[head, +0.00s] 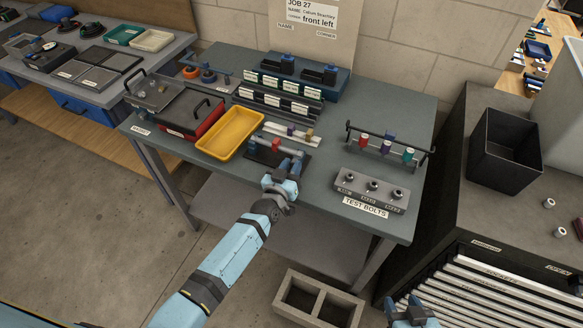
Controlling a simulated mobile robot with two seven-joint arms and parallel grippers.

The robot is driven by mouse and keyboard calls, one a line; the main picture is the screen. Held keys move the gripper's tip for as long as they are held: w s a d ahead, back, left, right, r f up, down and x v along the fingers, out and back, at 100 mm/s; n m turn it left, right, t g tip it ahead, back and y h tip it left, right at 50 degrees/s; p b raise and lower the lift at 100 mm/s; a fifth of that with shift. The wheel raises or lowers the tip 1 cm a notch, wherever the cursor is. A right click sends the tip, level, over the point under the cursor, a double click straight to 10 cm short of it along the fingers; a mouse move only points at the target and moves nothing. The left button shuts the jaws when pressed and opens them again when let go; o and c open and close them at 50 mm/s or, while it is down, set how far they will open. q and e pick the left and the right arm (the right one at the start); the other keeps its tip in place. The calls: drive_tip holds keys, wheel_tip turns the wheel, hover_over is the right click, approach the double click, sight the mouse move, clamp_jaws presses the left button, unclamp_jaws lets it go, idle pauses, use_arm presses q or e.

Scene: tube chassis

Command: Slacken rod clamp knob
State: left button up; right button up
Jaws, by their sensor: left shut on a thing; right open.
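A small rod fixture on a dark base (262,158) stands at the front middle of the bench, with a pale rod and a red block (276,145) on it. My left gripper (291,163) reaches in from the front and is shut at the right end of this fixture. The rod clamp knob appears to be between its fingers, mostly hidden by them, so its turn cannot be seen. My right gripper (408,306) is open and empty, low at the bottom edge, in front of the drawer cabinet and away from the fixture.
A yellow tray (229,133) and a red case (190,112) are left of the fixture. A grey test bolts block (371,189) and a rack (388,143) with coloured pieces stand right. Bare bench top lies between fixture and rack.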

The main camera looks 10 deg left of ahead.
use_arm(q)
drive_tip(key=shift+a+n+b, duration=0.1)
drive_tip(key=shift+n+b, duration=0.4)
drive_tip(key=shift+n, duration=1.8)
drive_tip(key=o, duration=0.9)
drive_tip(key=shift+o, duration=0.2)
drive_tip(key=s+a+b, duration=0.1)
drive_tip(key=s+a, duration=0.1)
drive_tip(key=s, duration=1.1)
drive_tip(key=shift+s+a+b, duration=0.25)
drive_tip(key=shift+a+b, duration=0.05)
drive_tip(key=shift+b, duration=0.05)
